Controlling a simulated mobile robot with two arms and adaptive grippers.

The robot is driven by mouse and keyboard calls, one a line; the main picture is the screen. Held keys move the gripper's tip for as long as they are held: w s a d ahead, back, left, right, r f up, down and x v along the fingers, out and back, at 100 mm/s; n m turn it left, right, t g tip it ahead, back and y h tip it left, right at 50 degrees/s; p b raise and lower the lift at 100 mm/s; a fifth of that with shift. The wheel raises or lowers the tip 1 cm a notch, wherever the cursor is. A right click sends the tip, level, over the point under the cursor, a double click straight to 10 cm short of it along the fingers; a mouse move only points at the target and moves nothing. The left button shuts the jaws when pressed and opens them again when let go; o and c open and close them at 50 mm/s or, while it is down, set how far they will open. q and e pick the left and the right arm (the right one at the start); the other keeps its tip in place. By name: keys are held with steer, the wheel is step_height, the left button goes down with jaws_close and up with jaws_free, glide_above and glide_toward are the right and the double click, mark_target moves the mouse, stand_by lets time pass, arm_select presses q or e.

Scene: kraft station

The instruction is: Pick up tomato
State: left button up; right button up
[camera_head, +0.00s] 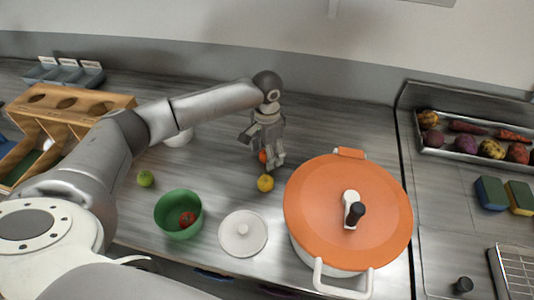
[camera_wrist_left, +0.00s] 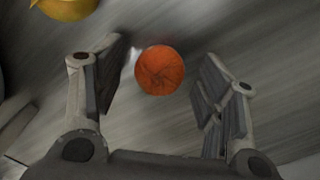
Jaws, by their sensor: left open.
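A round orange-red tomato (camera_head: 262,157) lies on the grey counter, partly hidden by my left gripper (camera_head: 263,148). In the left wrist view the tomato (camera_wrist_left: 160,70) shows whole, between the two spread fingers and with a gap on each side. The left gripper is open and empty, pointing down over the tomato. Another red, tomato-like item (camera_head: 187,218) lies inside the green bowl (camera_head: 170,226). My right gripper is not in view.
A yellow lemon (camera_head: 265,183) lies close in front of the gripper. A large orange-lidded pot (camera_head: 320,205) stands to the right. A white lid (camera_head: 240,246) and a lime (camera_head: 146,179) are nearer and left. Counter behind the pot is clear.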

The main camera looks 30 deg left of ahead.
arm_select(q)
steer(key=c, duration=1)
steer(key=shift+c, duration=0.2)
steer(key=shift+r, duration=0.1)
